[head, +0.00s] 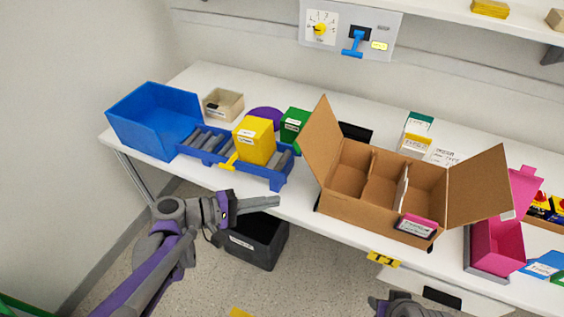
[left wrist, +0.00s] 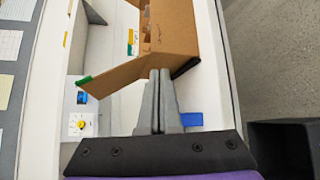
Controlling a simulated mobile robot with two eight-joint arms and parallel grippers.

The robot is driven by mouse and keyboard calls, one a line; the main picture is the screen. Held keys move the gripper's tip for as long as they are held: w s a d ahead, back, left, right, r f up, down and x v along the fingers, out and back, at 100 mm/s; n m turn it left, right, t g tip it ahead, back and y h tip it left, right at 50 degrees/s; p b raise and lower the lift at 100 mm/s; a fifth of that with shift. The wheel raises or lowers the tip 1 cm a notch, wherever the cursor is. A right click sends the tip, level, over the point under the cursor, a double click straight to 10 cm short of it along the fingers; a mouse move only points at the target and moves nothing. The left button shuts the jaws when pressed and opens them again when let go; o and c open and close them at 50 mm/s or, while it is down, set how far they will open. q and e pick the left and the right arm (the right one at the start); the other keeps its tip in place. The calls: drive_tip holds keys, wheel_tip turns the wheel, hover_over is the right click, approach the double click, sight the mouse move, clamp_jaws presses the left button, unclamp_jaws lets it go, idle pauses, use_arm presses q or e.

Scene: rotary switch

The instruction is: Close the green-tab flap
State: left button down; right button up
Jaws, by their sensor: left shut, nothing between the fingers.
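An open cardboard box (head: 375,190) with dividers stands on the table. Its left flap (head: 321,140) stands up and leans outward; its right flap (head: 480,186) spreads out to the right. In the left wrist view, the near flap (left wrist: 118,75) carries a green tab (left wrist: 84,79) at its outer end; I cannot make out the tab in the head view. My left gripper (head: 278,201) is shut and empty, in front of the table edge, left of the box and apart from it. Its fingers (left wrist: 160,72) also show in the left wrist view. My right gripper's fingers are out of view.
Left of the box are a blue bin (head: 150,118), a blue roller tray (head: 265,178) and a yellow box (head: 254,140). A pink box (head: 495,243) stands to the right. A black bin (head: 257,240) is on the floor below my left gripper. A switch panel (head: 350,27) is on the wall.

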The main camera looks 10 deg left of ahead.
use_arm(q)
drive_tip(key=w+a+r+n+t+h+b, duration=0.2)
drive_tip(key=w+a+r+t+h, duration=0.15)
drive_tip(key=a, duration=0.55)
drive_tip(key=t+h, duration=0.1)
drive_tip(key=h, duration=0.1)
approach(298, 143)
drive_tip(key=w+d+r, duration=0.1)
drive_tip(key=w+d, duration=0.2)
drive_tip(key=shift+d+r+t+y+p, duration=0.25)
drive_tip(key=shift+d+r+y+p, duration=0.1)
drive_tip(key=shift+d+r+p, duration=0.25)
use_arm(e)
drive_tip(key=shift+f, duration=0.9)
use_arm(q)
drive_tip(key=shift+w+f, duration=0.1)
drive_tip(key=shift+w, duration=0.05)
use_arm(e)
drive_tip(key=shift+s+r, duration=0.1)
